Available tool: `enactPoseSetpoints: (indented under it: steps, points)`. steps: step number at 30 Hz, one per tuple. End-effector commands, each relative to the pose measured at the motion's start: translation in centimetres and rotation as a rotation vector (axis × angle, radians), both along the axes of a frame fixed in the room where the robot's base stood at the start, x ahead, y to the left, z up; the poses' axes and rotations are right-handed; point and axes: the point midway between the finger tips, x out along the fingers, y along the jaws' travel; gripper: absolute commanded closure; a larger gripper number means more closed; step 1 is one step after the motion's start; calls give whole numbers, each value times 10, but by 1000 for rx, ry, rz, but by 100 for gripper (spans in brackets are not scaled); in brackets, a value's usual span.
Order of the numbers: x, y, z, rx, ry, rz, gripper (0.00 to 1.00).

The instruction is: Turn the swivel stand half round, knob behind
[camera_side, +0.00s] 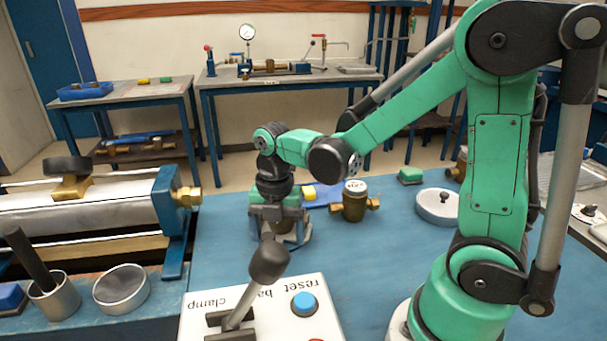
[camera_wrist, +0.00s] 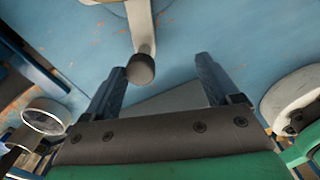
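The swivel stand appears to be the round pale grey disc (camera_side: 437,210) on the blue mat, with a small dark knob (camera_side: 443,196) standing on its top. My gripper (camera_side: 280,238) is low over the mat, left of the brass meter and well left of the disc. The control lever partly hides it. In the wrist view my gripper (camera_wrist: 165,67) is open, its fingers wide apart and nothing held.
A brass meter (camera_side: 355,203) stands between gripper and disc. A control box (camera_side: 270,317) with a lever (camera_side: 268,262) is in front. A pale bar with a dark round end (camera_wrist: 140,69) shows near the fingertips; its identity is unclear. A green block (camera_side: 411,175) lies behind.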

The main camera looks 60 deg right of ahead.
Motion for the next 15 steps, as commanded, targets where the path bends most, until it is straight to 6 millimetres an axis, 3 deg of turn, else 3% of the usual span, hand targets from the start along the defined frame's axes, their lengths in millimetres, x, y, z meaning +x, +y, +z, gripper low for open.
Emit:
enactPoseSetpoints:
  steps: [15]
  points:
    - [-13, -11, 0, 0, 0, -1, 18]
